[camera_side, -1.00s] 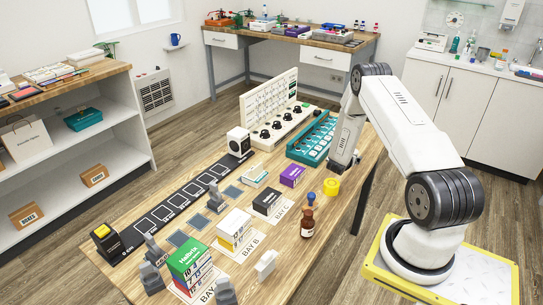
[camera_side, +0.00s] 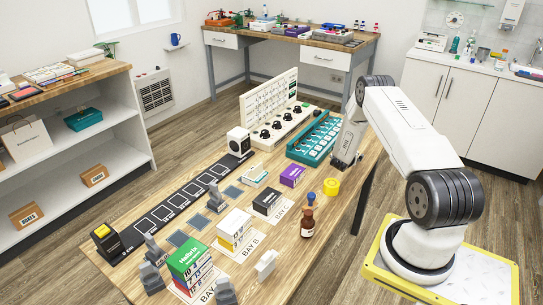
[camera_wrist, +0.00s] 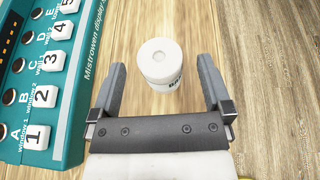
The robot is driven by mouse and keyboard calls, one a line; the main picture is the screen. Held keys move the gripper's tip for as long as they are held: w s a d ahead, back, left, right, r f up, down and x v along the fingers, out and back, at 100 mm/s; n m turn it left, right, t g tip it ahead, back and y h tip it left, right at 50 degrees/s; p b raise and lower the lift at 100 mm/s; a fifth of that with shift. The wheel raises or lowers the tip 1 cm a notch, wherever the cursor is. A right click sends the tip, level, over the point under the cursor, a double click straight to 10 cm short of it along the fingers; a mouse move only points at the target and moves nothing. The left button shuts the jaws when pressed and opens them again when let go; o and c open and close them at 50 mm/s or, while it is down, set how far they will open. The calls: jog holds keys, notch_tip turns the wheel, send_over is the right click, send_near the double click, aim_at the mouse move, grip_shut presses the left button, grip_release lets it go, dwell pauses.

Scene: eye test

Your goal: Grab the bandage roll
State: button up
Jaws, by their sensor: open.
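The bandage roll (camera_wrist: 161,66) is a white upright cylinder with dark lettering low on its side, partly cut off from sight. In the wrist view it stands on the wooden table (camera_wrist: 265,110), ahead of my gripper (camera_wrist: 162,72). My two dark fingers are spread apart, one to the left and one to the right of the roll, with a gap on each side. Nothing is held. In the side view my gripper (camera_side: 345,160) is low over the table's right part, and I cannot make out the roll there; the arm seems to hide it.
A teal switch panel (camera_wrist: 40,85) stands close left of my gripper; it also shows in the side view (camera_side: 316,140). Bare table lies right of the roll.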

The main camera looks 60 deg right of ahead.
jog(key=shift+x, duration=1.2)
jog(key=c, duration=1.3)
jog(key=shift+r, duration=0.1)
jog(key=shift+r, duration=0.75)
jog(key=s+a+r, duration=0.8)
jog(key=a+r, duration=0.3)
jog(key=shift+s, duration=0.25)
